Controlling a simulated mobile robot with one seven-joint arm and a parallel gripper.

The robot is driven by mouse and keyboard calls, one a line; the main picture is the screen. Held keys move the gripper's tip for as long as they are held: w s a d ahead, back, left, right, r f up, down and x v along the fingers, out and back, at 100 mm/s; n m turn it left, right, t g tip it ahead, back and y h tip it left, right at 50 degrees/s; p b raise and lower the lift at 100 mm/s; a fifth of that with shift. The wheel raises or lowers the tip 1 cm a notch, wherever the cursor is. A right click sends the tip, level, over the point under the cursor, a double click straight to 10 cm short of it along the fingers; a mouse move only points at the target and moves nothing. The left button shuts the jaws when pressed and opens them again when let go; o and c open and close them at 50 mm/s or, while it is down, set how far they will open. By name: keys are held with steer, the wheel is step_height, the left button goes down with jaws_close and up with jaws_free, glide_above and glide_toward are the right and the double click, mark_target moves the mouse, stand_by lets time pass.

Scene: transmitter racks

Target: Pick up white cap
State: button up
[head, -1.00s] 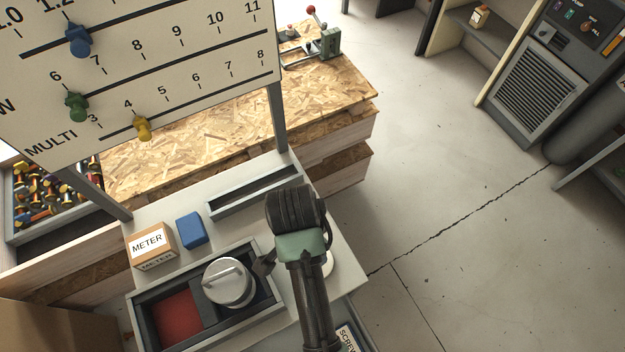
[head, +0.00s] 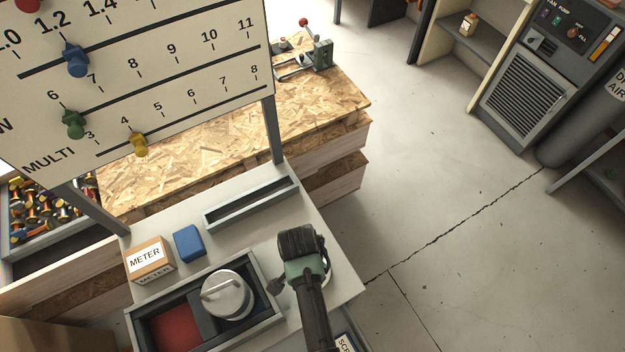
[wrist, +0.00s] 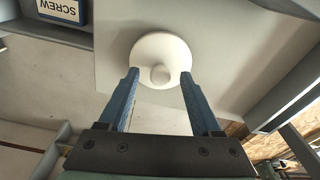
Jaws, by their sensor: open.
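The white cap (wrist: 160,50) is a round disc with a small knob in its middle, seen in the wrist view on the pale grey bench top. My gripper (wrist: 160,73) is open, with one blue finger at the left and one at the right of the cap's near part. The fingertips overlap the cap's outline in the picture; I cannot tell whether they touch it. Nothing is held.
A dark tray (head: 270,262) holds a silver lidded pot (head: 229,296) and a red pad (head: 174,326), left of my arm. A METER box (head: 148,260), a blue block (head: 188,242) and a slotted holder (head: 250,204) stand behind. A SCREW box (wrist: 62,10) is nearby. Open floor lies right.

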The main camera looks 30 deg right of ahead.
jaws_close()
stand_by(0.3)
stand_by(1.1)
